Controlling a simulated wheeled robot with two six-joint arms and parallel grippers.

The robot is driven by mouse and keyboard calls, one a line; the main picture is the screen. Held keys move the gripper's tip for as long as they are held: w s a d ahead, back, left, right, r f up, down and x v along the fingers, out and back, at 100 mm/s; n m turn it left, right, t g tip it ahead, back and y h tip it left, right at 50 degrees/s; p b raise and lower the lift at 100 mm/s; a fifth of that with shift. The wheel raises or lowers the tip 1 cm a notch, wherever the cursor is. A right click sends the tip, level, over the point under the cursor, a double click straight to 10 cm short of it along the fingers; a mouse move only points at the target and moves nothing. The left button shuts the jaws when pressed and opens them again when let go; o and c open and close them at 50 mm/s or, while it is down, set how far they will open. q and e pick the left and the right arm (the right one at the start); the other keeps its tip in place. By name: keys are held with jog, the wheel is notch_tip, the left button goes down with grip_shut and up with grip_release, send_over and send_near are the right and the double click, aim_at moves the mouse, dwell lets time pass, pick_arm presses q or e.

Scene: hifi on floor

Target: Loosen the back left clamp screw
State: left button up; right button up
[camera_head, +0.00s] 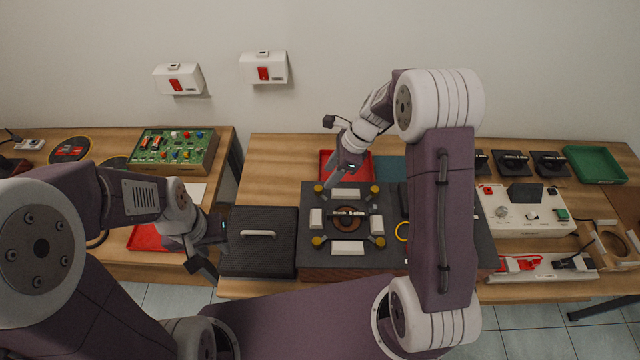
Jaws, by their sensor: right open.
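A dark fixture plate (380,257) stands on the right-hand table with several yellow-brown clamp screws and white blocks around a round central part (348,217). The back left clamp screw (318,188) shows as a small yellow knob at the plate's far left corner. My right gripper (331,186) is open and points down beside this screw, just to its right. Its fingertips are too small to tell whether they touch it. My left gripper (211,250) hangs near the gap between the tables, away from the fixture; its jaw opening is unclear.
A black ribbed case (259,258) sits left of the fixture. A red tray (359,165) lies behind it. A control box (525,215) and a green tray (594,164) stand to the right. A board with coloured knobs (173,151) is on the left table.

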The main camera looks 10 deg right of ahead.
aim_at(318, 188)
jog(key=x, duration=0.6)
jog(key=shift+w+a+r, duration=0.1)
jog(key=shift+w+a, duration=0.1)
jog(key=shift+w, duration=0.05)
jog(key=shift+s+f, duration=0.15)
jog(key=shift+f, duration=0.45)
jog(key=shift+a+f, duration=0.1)
jog(key=shift+a, duration=0.05)
grip_shut()
